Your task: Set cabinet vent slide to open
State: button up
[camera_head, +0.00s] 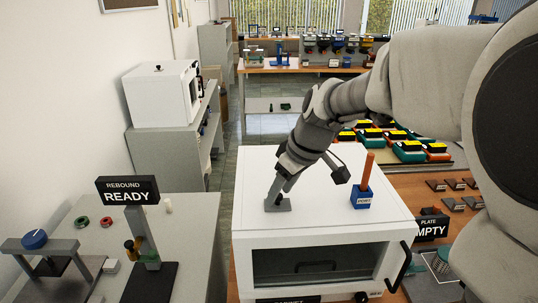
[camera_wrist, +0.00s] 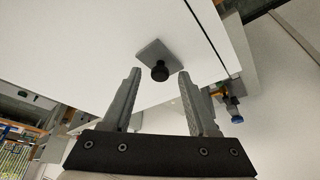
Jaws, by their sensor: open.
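The white cabinet (camera_head: 330,230) stands in the middle front of the head view, with a dark window and a sign reading "CABINET" below. A grey vent slide plate (camera_head: 284,207) lies on its top at the left. In the wrist view the plate (camera_wrist: 155,52) carries a round black knob (camera_wrist: 160,72). My gripper (camera_head: 274,192) points down at the plate. In the wrist view its two fingers (camera_wrist: 160,76) are apart, one on each side of the knob, with gaps visible. The knob is hidden by the gripper in the head view.
A blue holder (camera_head: 362,199) with an upright orange rod stands on the cabinet top, right of my gripper. A black door handle (camera_head: 399,267) juts out at the front right. A "REBOUND READY" sign (camera_head: 127,190) stands on the left bench. The middle of the cabinet top is clear.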

grip_shut()
dwell(1.4)
